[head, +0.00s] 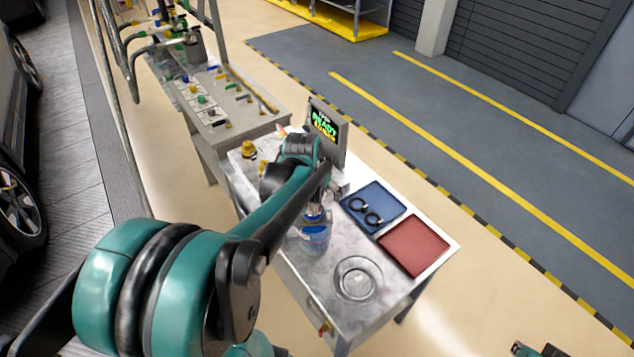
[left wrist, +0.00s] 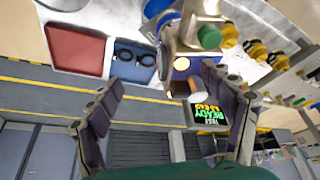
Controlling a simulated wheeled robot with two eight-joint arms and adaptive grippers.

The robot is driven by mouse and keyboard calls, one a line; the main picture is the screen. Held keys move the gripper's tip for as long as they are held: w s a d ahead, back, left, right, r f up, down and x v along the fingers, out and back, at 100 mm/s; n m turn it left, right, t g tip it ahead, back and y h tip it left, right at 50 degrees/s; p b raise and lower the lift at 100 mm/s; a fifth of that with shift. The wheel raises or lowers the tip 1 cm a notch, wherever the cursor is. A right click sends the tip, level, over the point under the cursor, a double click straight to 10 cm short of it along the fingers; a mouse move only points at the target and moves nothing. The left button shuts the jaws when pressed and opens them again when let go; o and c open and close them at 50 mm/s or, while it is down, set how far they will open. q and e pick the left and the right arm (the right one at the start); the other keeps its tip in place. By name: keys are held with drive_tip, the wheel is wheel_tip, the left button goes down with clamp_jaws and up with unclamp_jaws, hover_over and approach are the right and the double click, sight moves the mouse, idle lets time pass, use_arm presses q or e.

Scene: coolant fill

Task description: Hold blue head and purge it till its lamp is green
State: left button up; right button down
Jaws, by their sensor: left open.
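In the left wrist view, a metal fill head (left wrist: 195,25) with a green cap is near the tips of my left gripper (left wrist: 163,76). Its fingers are wide apart with nothing clamped between them. Behind it is a dark blue part (left wrist: 205,73) with a pale amber lit lamp (left wrist: 181,64); I cannot tell whether this is the blue head. In the head view, my left arm covers most of this spot. A clear vessel with blue content (head: 314,240) stands below the arm. My right gripper (head: 536,350) is cut off at the bottom right edge, its fingers unclear.
A screen (head: 325,124) reads READY in green with an amber line. A blue tray (head: 385,195) holds black rings; a red tray (head: 416,246) looks empty. A bench (head: 225,125) with coloured fittings adjoins behind.

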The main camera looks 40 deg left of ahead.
sight(319, 199)
use_arm(q)
drive_tip(key=shift+w+a+f, duration=0.1)
drive_tip(key=shift+a+f, duration=0.3)
drive_tip(key=b+x, duration=0.1)
drive_tip(key=x, duration=0.5)
drive_tip(key=shift+w+f, duration=0.1)
drive_tip(key=shift+f, duration=0.5)
drive_tip(key=shift+w+a+f, duration=0.1)
clamp_jaws()
idle(1.4)
